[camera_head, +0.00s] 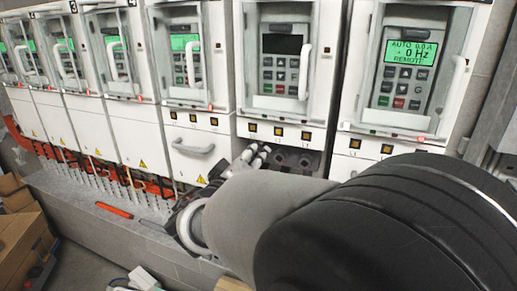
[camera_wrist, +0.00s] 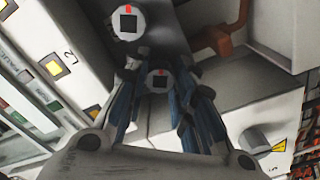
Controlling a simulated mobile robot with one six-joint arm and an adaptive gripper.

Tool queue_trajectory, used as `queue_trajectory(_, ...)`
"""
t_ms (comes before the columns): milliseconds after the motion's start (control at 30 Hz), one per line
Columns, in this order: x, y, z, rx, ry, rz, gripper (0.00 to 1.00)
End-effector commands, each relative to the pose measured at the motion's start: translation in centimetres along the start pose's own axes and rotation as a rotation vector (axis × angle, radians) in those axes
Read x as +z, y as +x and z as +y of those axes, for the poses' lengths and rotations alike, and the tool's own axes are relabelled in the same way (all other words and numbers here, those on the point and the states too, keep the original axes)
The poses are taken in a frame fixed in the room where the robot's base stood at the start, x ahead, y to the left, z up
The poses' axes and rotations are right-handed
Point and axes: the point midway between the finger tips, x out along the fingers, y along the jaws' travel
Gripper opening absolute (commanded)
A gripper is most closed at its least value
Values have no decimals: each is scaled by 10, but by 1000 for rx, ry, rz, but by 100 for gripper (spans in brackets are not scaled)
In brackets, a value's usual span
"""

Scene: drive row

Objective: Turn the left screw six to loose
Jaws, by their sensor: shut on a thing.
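In the head view my gripper (camera_head: 259,151) reaches into the open bay under the drive with the dark display (camera_head: 282,45). Two round screw heads (camera_head: 280,157) (camera_head: 304,162) show to its right. The left screw is hidden there by my gripper.
A closed white cover (camera_head: 185,161) with a grey handle (camera_head: 193,148) is left of the bay. Other drives with lit green displays (camera_head: 411,52) stand on both sides. An orange-red tool (camera_head: 114,210) lies on the grey ledge. Cardboard boxes (camera_head: 20,235) are at lower left.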

Motion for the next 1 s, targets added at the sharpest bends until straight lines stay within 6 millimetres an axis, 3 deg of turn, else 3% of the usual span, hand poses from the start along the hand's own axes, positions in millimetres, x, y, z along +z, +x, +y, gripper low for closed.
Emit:
queue_trajectory(567,0,0,0,1,-96,2,0)
queue_trajectory(1000,0,0,0,2,-456,2,0)
